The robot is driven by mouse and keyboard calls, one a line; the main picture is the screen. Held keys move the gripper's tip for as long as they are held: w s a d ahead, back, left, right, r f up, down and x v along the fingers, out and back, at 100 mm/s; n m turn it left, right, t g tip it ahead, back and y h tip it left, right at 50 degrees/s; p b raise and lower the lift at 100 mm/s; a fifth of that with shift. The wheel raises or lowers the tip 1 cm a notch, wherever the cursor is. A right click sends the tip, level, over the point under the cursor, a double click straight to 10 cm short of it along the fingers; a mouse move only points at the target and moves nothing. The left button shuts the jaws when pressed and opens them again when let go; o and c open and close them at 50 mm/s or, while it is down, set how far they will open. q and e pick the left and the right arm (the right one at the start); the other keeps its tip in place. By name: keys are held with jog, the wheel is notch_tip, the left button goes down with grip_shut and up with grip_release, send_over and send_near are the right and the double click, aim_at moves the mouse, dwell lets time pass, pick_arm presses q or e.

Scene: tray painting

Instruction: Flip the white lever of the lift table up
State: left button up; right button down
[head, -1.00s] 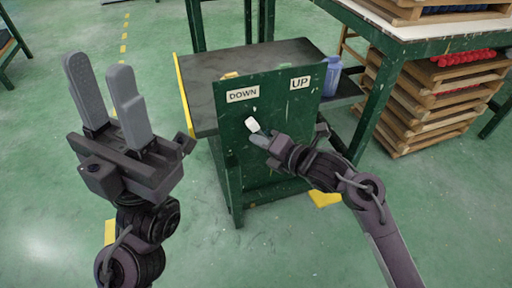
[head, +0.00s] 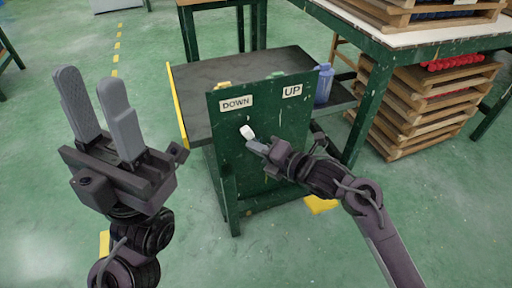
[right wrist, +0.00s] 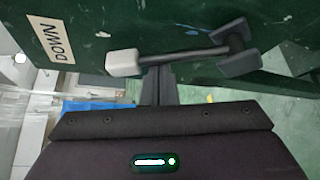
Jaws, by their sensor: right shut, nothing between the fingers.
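The lift table (head: 190,78) has a dark top and a green front panel (head: 240,180) with a DOWN label (head: 236,102) and an UP label (head: 292,91). The white lever (head: 247,132) shows on the panel below the DOWN label. In the right wrist view its white knob (right wrist: 122,63) ends a grey rod from a dark pivot, lying toward the DOWN label. My right gripper (head: 252,146) is shut and empty, its tips just below the knob; in the wrist view its fingers (right wrist: 158,75) are beside the rod. Contact is unclear. My left gripper (head: 92,95) is open and empty, left of the table.
A blue bottle (head: 324,84) stands at the right of the lift table top. A workbench (head: 410,40) and stacked wooden pallets (head: 395,125) are to the right. The green floor (head: 45,150) at left is clear.

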jog(key=shift+d+r, duration=0.1)
jog(key=shift+d, duration=0.05)
jog(key=shift+w+d+r+m+y, duration=0.15)
jog(key=shift+d+m+y, duration=0.2)
jog(key=shift+m, duration=0.1)
jog(key=shift+w+d+r+m+y, duration=0.1)
jog(key=shift+d+m+y, duration=0.15)
jog(key=shift+d+m, duration=0.15)
jog(key=d+m, duration=0.1)
jog(key=d+m+t+y, duration=0.1)
jog(key=m, duration=0.1)
jog(key=shift+w+r+t, duration=0.15)
jog(key=shift+w+t, duration=0.15)
jog(key=shift+w, duration=0.05)
jog(key=shift+w+d+m+t+y, duration=0.3)
jog(key=shift+d+m+t+y, duration=0.4)
jog(key=shift+m, duration=0.55)
jog(key=shift+w+d+f+m+t, duration=0.1)
jog(key=shift+d+f+m+t, duration=0.15)
jog(key=shift+d+m, duration=0.35)
jog(key=shift+w+d+f+m+t, duration=0.1)
jog(key=shift+d+m+t, duration=0.2)
jog(key=shift+m, duration=0.6)
